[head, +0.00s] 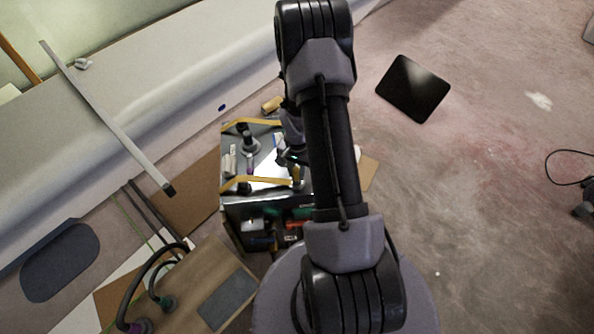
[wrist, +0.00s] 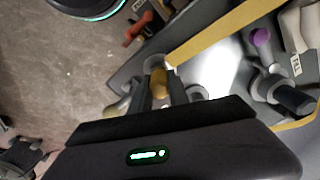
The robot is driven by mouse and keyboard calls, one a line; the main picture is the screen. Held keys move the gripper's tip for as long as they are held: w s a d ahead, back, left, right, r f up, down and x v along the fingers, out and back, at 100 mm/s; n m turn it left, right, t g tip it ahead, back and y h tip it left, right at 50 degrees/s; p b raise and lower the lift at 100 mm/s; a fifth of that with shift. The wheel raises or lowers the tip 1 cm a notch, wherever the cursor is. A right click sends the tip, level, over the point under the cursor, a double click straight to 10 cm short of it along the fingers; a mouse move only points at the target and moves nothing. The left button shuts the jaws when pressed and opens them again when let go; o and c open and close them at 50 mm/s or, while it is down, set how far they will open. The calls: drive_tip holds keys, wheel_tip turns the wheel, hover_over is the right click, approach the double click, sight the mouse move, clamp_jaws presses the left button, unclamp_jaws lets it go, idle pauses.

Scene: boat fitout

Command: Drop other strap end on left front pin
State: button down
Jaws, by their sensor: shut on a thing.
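A yellow strap (head: 262,181) runs across the near side of the metallic cart top (head: 262,163). Its right end is at my gripper (head: 296,175), near the top's near right corner. In the wrist view the strap (wrist: 225,32) runs from the upper right to my gripper (wrist: 160,88), whose fingers are shut on an orange-yellow piece at its end. The fingers hide part of this end and what lies beneath it. A second yellow strap (head: 257,122) lies along the far side of the top. I cannot tell the pins apart from the strap ends.
A dark cylinder on a grey base (head: 248,143) and pale tubes (head: 229,160) stand on the top. In the wrist view, a purple-tipped part (wrist: 262,38) stands beside the strap. Shelves below hold several items. Bare floor (head: 480,190) lies to the right.

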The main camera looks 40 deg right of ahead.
drive_tip(key=c, duration=0.6)
unclamp_jaws()
drive_tip(key=shift+r, duration=0.1)
wheel_tip(320, 180, up, 9)
drive_tip(key=p, duration=0.6)
drive_tip(key=shift+f, duration=0.3)
